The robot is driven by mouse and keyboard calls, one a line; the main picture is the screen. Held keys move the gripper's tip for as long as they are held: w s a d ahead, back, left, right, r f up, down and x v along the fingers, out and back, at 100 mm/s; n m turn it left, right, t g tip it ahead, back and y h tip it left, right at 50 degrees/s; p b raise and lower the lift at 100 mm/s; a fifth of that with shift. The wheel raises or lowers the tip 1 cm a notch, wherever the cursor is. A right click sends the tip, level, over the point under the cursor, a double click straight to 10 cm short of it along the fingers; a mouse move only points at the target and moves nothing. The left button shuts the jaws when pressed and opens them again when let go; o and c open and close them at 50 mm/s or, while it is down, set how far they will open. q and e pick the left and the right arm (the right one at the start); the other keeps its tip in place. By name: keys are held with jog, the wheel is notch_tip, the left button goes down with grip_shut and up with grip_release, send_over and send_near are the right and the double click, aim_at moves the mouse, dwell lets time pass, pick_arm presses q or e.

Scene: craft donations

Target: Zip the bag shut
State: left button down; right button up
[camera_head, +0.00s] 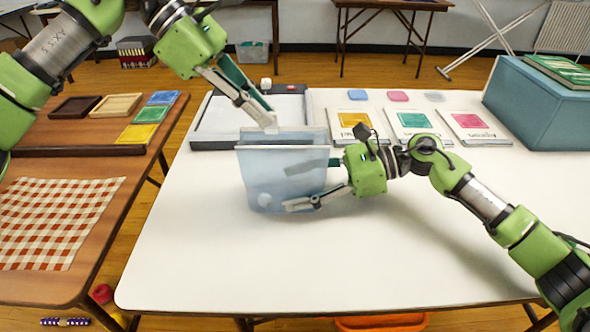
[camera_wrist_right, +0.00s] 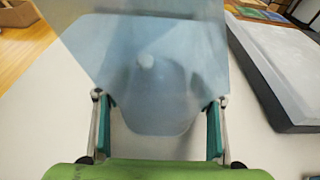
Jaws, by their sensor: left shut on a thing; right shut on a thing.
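The bag (camera_head: 262,172) is a translucent pale blue pouch standing upright on the white table, with a whitish band along its top. My left gripper (camera_head: 268,122) reaches down from above to the bag's top edge and is shut there; its fingertips cover the spot, so I cannot make out a zip slider. My right gripper (camera_head: 300,187) is shut on the bag's lower right side, one finger in front and one behind it. In the right wrist view the bag (camera_wrist_right: 155,85) rises between the fingers, with a pale round blob showing on or through it.
Behind the bag lies a white board with a dark edge (camera_head: 208,122). Cards with coloured pads (camera_head: 412,124) lie along the back, with a teal box (camera_head: 540,110) at right. The table's front is clear. A brown table (camera_head: 130,175) stands at left.

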pick_arm(q)
jog(key=s+d, duration=0.1)
jog(key=d, duration=0.6)
pick_arm(e)
jog(key=shift+w, duration=0.1)
pick_arm(q)
jog(key=c, duration=2)
grip_release()
jog(key=shift+f, duration=0.1)
jog(key=shift+w, duration=0.1)
jog(key=shift+c, duration=0.9)
jog(key=shift+r, duration=0.2)
notch_tip(320, 180, up, 7)
jog(key=shift+f, duration=0.1)
pick_arm(e)
jog(key=o, duration=0.9)
